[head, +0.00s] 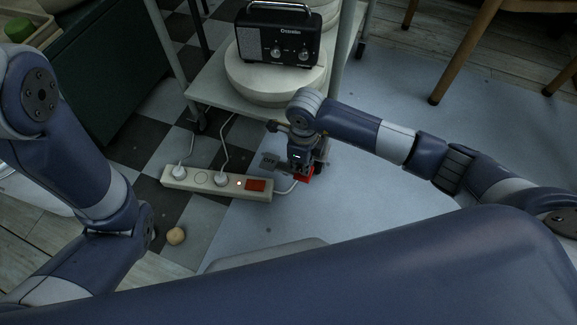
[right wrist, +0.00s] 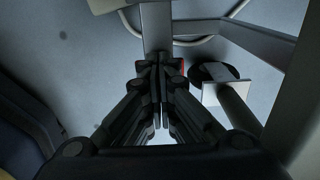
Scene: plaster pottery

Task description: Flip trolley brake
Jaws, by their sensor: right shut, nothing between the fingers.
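The trolley (head: 208,88) stands at the top middle of the head view, its lower shelf close to the floor. A red brake pedal (head: 305,175) shows low at its near corner, partly hidden by my right gripper (head: 298,166). In the right wrist view, my right gripper (right wrist: 158,66) is shut and empty, its fingertips beside the trolley's grey leg. A sliver of the red pedal (right wrist: 183,67) shows just behind the fingers; I cannot tell whether they touch it. A dark caster wheel (right wrist: 213,72) is to the right. My left arm shows, but its gripper is not in view.
A power strip (head: 201,184) with plugs and a red switch lies left of the gripper. A black radio (head: 277,36) sits on round pale plaster (head: 250,80) on the trolley shelf. A small round tan object (head: 176,236) lies on the floor. Bare floor is open to the right.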

